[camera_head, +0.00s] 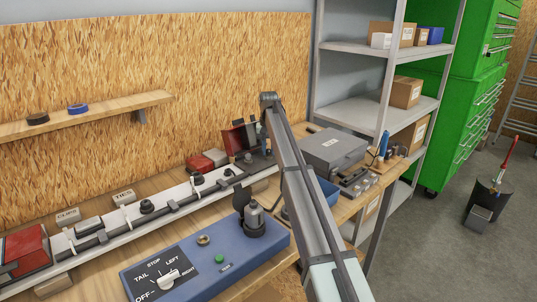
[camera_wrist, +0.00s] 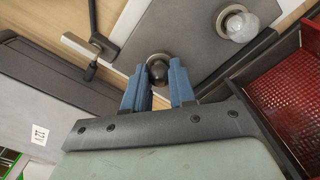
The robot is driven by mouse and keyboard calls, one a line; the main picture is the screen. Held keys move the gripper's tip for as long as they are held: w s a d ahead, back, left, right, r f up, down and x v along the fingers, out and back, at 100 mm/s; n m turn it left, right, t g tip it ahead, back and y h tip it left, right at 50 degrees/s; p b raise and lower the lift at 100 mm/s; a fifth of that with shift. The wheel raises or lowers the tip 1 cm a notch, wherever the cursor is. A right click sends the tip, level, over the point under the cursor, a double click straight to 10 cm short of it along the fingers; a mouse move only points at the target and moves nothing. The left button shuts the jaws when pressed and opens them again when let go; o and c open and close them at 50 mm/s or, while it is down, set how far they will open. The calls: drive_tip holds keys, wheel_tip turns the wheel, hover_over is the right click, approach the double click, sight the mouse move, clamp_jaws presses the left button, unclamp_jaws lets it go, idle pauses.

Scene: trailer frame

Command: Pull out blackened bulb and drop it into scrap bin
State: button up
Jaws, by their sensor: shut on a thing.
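In the wrist view, my gripper (camera_wrist: 159,78) has its two blue fingers on either side of the blackened bulb (camera_wrist: 157,70) and is shut on it. The dark bulb is in front of a pale socket ring on a grey plate (camera_wrist: 185,35); I cannot tell whether it is still seated. A clear bulb (camera_wrist: 238,24) sits in a second socket beside it. In the head view, the red-and-dark lamp housing (camera_head: 238,138) stands at the far end of the bench, and my arm partly hides that area. I cannot tell which container is the scrap bin.
A red lens (camera_wrist: 290,95) lies right of the fingers in the wrist view. In the head view, a blue control box (camera_head: 190,265) fills the front, a grey case (camera_head: 335,150) stands right of my arm, and a dark bin (camera_head: 488,197) stands on the floor.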

drive_tip(key=shift+n, duration=0.5)
drive_tip(key=shift+r, duration=0.25)
drive_tip(key=shift+r, duration=2.15)
drive_tip(key=shift+r, duration=0.1)
